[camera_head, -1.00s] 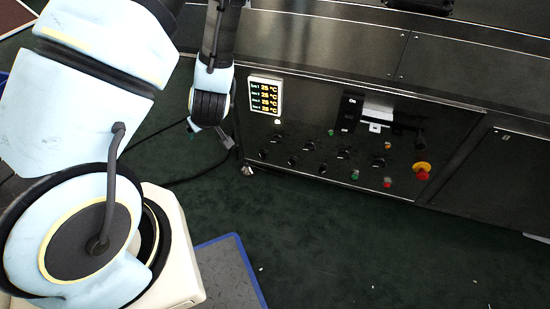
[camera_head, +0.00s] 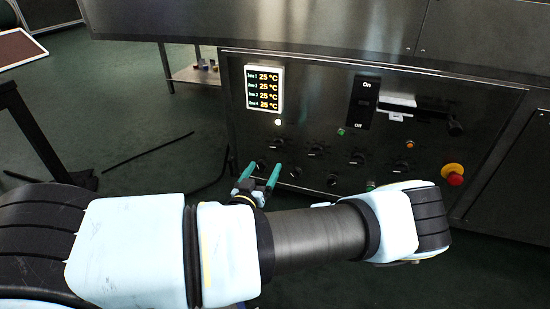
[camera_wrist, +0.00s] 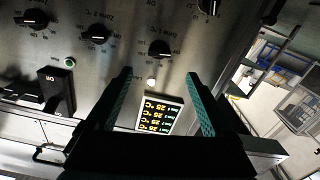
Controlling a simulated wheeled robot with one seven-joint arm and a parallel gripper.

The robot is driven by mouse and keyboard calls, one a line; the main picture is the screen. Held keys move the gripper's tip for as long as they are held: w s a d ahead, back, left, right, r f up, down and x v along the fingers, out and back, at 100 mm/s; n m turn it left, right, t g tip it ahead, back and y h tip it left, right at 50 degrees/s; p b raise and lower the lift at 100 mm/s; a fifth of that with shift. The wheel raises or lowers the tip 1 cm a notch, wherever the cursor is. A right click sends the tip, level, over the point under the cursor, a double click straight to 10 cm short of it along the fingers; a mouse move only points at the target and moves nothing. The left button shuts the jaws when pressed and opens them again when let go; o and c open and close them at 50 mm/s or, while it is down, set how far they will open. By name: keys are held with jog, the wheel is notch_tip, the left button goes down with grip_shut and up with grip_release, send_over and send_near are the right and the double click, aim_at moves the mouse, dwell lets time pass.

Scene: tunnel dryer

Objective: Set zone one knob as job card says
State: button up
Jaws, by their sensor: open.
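The dryer's control panel (camera_head: 225,105) bears two rows of black knobs. In the wrist view this knob (camera_wrist: 160,48) lies beyond and between my fingertips. My gripper (camera_head: 263,168) is open and empty, with green fingers pointing at the panel; it also shows in the wrist view (camera_wrist: 158,76). The display (camera_head: 264,88) reads 25 °C for all four zones. Pale card-like pieces (camera_head: 397,103) are at the panel's right; no job card text is legible.
Other knobs (camera_head: 316,150) stand close to the right and below. An On/Off switch (camera_head: 362,103), a green button (camera_head: 341,131) and a red emergency stop (camera_head: 453,175) are also on the panel. Dark floor (camera_head: 130,120) is open at left.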

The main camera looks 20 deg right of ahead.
aim_at(276, 147)
jog(key=b+x, duration=0.3)
jog(key=x, duration=0.6)
jog(key=shift+d+f, duration=0.1)
jog(key=shift+w+d, duration=0.5)
jog(key=shift+w, duration=0.05)
jog(key=shift+c, duration=0.2)
jog(key=shift+r, duration=0.2)
jog(key=c, duration=1.3)
